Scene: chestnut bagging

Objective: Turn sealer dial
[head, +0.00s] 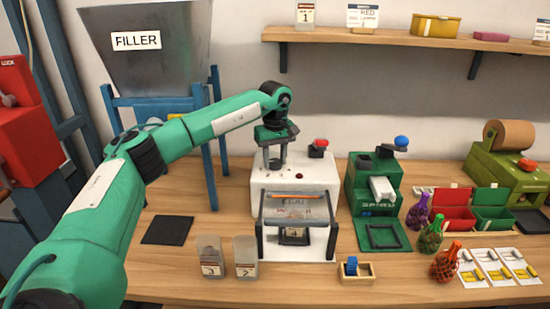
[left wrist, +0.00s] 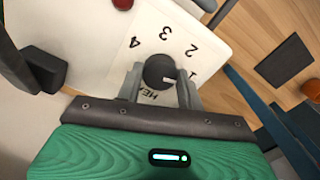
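The sealer (head: 322,176) is a white box on the wooden table, with a framed clear panel at its front. My left gripper (head: 274,160) points down onto the top of the sealer at its back left. In the left wrist view, the dark round dial (left wrist: 159,70) sits between the two fingers of the left gripper (left wrist: 160,82), which are closed against its sides. The gripper hides the dial in the head view. My right gripper is not in view.
A red knob (head: 320,143) stands on the sealer right of my gripper. A green machine (head: 373,185) stands close on the right. The filler (head: 150,60) is behind on the left. Two clear containers (head: 211,257) and a small wooden box (head: 356,279) stand in front.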

